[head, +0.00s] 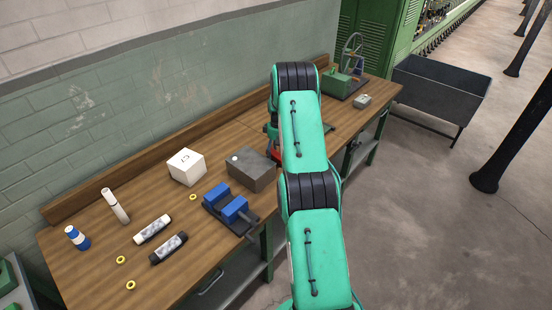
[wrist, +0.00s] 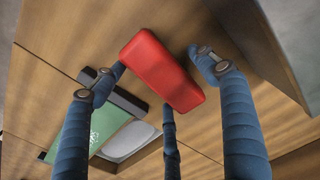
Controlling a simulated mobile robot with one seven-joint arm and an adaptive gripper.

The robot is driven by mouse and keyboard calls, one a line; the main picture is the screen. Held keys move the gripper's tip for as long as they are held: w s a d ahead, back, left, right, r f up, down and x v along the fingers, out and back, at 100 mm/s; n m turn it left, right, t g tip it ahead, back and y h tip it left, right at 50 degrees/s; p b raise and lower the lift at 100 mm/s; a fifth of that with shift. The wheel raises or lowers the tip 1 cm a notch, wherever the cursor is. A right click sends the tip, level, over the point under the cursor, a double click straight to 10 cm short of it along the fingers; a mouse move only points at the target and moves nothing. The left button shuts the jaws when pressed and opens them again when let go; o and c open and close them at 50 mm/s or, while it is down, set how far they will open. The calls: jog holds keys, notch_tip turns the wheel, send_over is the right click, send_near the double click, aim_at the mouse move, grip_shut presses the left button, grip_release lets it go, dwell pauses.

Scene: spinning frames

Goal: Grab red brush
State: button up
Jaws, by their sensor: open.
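The red brush (wrist: 162,70) shows in the wrist view as a smooth red block with rounded edges, lying on the wooden bench; no bristles show. My gripper (wrist: 158,78) has blue, ribbed fingers, spread open around the brush. One finger stands to its left, one to its right and one below it in the picture. I cannot tell whether any finger touches it. In the head view, a small patch of red (head: 276,155) shows at the left edge of my arm, which hides the rest and most of my gripper.
The workbench (head: 98,254) runs along the wall. A grey block (head: 252,168) stands left of my arm, near a white box (head: 186,167) and a blue vise (head: 230,208). Tubes and yellow rings lie further left. A green object (wrist: 84,132) lies near the brush. Open floor is right.

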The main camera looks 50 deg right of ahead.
aim_at(277, 153)
dwell(0.4)
jog(key=c, duration=1.3)
jog(key=shift+r, duration=0.15)
jog(key=shift+r, duration=4.85)
